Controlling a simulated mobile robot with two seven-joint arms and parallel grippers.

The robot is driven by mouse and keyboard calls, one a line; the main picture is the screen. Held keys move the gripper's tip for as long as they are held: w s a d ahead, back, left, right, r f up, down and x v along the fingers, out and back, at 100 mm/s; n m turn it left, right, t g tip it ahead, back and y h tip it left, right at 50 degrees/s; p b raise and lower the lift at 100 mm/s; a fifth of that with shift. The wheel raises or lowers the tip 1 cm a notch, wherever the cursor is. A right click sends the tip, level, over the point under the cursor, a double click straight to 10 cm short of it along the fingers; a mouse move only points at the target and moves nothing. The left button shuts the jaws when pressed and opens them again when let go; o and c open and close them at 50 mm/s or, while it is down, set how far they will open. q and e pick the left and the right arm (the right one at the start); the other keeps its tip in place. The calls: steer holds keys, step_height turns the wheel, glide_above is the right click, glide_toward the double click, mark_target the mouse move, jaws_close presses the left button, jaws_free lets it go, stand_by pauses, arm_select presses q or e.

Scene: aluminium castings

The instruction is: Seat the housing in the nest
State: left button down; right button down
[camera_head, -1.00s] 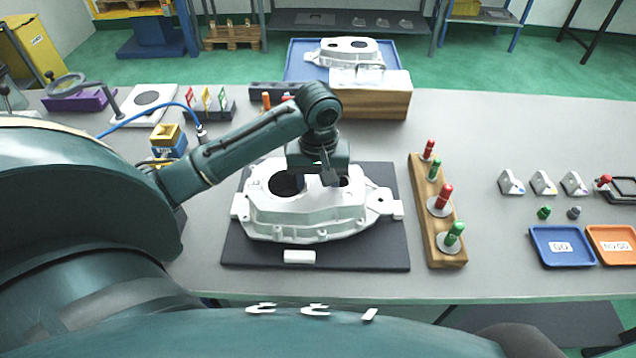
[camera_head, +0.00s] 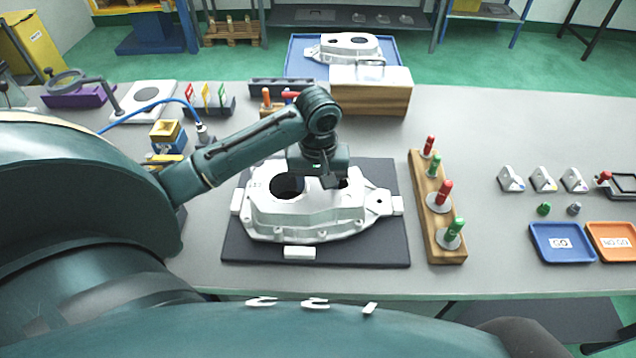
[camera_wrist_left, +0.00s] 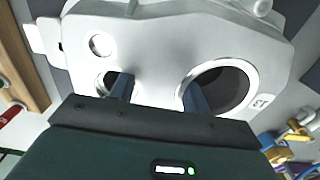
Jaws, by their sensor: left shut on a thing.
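The housing (camera_head: 318,219) is a pale casting with a large round bore and a smaller one, roughly level over the nest. The nest is a dark plate (camera_head: 235,254) with small white blocks at the left, right and front (camera_head: 299,252). My left gripper (camera_head: 328,182) is above the housing, one finger in each bore, shut on the wall between them. In the left wrist view, the fingers (camera_wrist_left: 157,93) enter the bores of the housing (camera_wrist_left: 150,55). The housing's underside is hidden, so I cannot tell whether it rests fully on the nest. My right gripper is not in view.
A wooden rack (camera_head: 439,219) with red and green handled gauges stands close to the right of the nest. Blue (camera_head: 561,258) and orange (camera_head: 612,258) trays lie farther right. A wooden box (camera_head: 371,98) stands behind. Another casting (camera_head: 345,48) lies on a blue surface at the back.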

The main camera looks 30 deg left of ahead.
mark_target(318, 185)
arm_select(q)
steer(key=shift+f, duration=0.5)
steer(key=c, duration=0.9)
jaws_free()
steer(key=o, duration=0.3)
steer(key=shift+s+f, duration=0.1)
steer(key=shift+f, duration=0.1)
steer(key=shift+r, duration=1.45)
step_height(318, 185, up, 11)
steer(key=shift+f, duration=0.2)
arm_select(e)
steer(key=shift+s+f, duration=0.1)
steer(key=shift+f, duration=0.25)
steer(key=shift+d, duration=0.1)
